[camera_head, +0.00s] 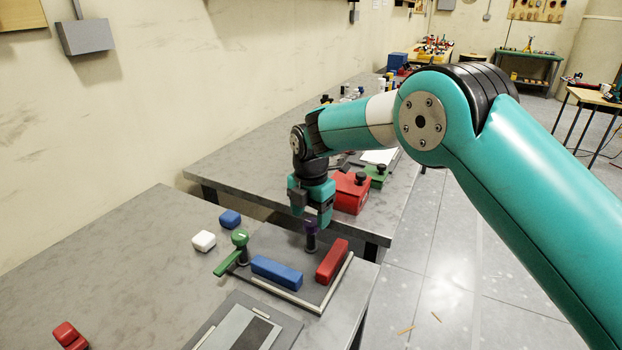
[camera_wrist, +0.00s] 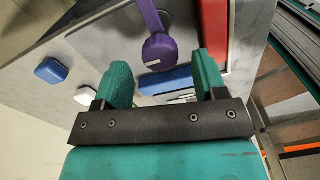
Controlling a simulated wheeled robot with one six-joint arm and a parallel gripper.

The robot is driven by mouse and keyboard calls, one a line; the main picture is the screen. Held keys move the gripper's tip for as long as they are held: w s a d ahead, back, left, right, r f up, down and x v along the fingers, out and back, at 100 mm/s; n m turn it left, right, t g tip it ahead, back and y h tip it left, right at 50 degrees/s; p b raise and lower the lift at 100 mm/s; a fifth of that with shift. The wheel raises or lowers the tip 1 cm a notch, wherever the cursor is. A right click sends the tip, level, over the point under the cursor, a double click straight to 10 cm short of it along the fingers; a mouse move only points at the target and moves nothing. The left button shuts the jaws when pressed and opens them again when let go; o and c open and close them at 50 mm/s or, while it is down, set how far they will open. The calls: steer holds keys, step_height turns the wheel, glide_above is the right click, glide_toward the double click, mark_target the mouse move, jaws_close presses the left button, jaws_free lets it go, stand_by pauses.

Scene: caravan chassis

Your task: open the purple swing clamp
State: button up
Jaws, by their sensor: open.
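The purple swing clamp (camera_head: 310,228) stands on a dark fixture plate (camera_head: 268,240), near its far edge, partly hidden by my gripper in the head view. In the wrist view its purple arm (camera_wrist: 147,12) ends in a round purple head (camera_wrist: 158,53) with a white mark, in line with the gap between my fingers. My gripper (camera_head: 312,210) points down close over the clamp. It also shows in the wrist view (camera_wrist: 166,70), with its green fingers wide apart and nothing gripped. I cannot tell whether a finger touches the clamp.
A blue bar (camera_head: 277,272) and a red bar (camera_head: 332,261) lie on the plate. A green clamp (camera_head: 239,241) stands at its left corner. A white block (camera_head: 204,240) and a blue block (camera_head: 230,218) sit left of the plate. A red box (camera_head: 350,193) stands behind, on another bench.

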step_height(320, 180, up, 15)
steer(key=b, duration=0.1)
steer(key=shift+r+b, duration=0.15)
steer(key=shift+b, duration=0.2)
steer(key=s+d+r+m+y, duration=0.1)
steer(key=s+d+r+m, duration=0.4)
steer(key=s+d+m, duration=0.55)
steer(key=s+d+f+m+y, duration=0.1)
steer(key=s+m, duration=0.4)
steer(key=s, duration=0.7)
steer(key=s+d+f+m+y, duration=0.2)
steer(key=s+m, duration=0.4)
steer(key=s, duration=0.6)
steer(key=shift+s+d+f, duration=0.2)
steer(key=shift+d+f, duration=0.4)
steer(key=shift+f, duration=0.35)
